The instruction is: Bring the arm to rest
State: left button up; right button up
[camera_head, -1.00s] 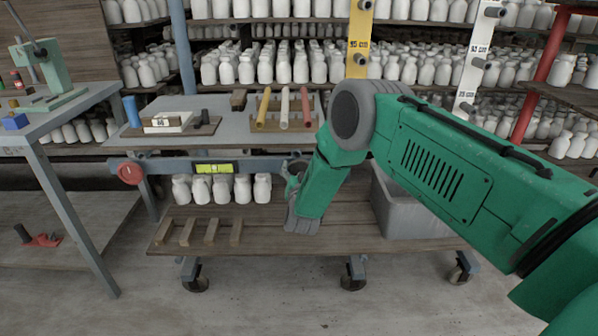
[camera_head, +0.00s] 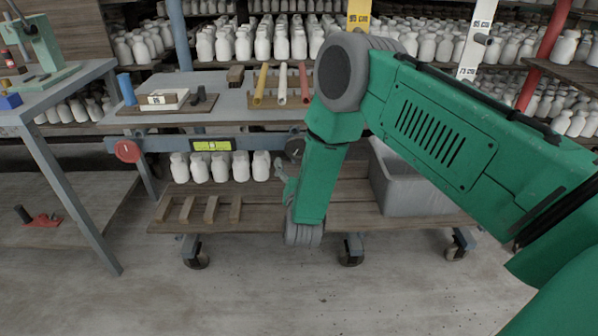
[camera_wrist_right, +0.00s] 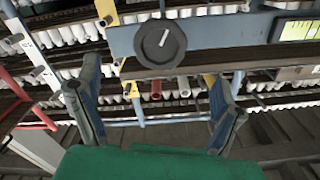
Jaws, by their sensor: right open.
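My right arm (camera_head: 450,130) is green with grey joints and comes in from the right. Its forearm hangs steeply down in front of the cart. My right gripper (camera_head: 282,172) shows only in part beside the forearm, over the cart's lower part. In the right wrist view the two fingers of the right gripper (camera_wrist_right: 155,75) stand wide apart with nothing between them. A dark round knob (camera_wrist_right: 160,45) on a blue-grey rail shows beyond them, apparently upside down. My left gripper is not in view.
A cart with a grey top (camera_head: 225,100) and lower wooden shelf (camera_head: 265,217) stands close in front. Its blue-grey rail carries a red dial (camera_head: 127,151) and a yellow level (camera_head: 212,146). Front floor is clear.

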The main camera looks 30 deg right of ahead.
jog(key=shift+s+a, duration=0.3)
jog(key=shift+s, duration=0.25)
jog(key=s+a+f+n+g+y+p, duration=0.1)
jog(key=s+a+f+n+g+y, duration=0.25)
jog(key=s+f, duration=0.3)
jog(key=s+a+f+n+g+y+p, duration=0.1)
jog(key=s+a+f+n+g+y, duration=0.15)
jog(key=s+a+f+y, duration=0.4)
jog(key=s+n+g+p, duration=0.1)
jog(key=s+n+g, duration=0.3)
jog(key=s, duration=2.2)
jog(key=d+g, duration=0.1)
jog(key=g, duration=0.3)
jog(key=shift+s+n+g, duration=0.25)
jog(key=shift+n+g, duration=0.05)
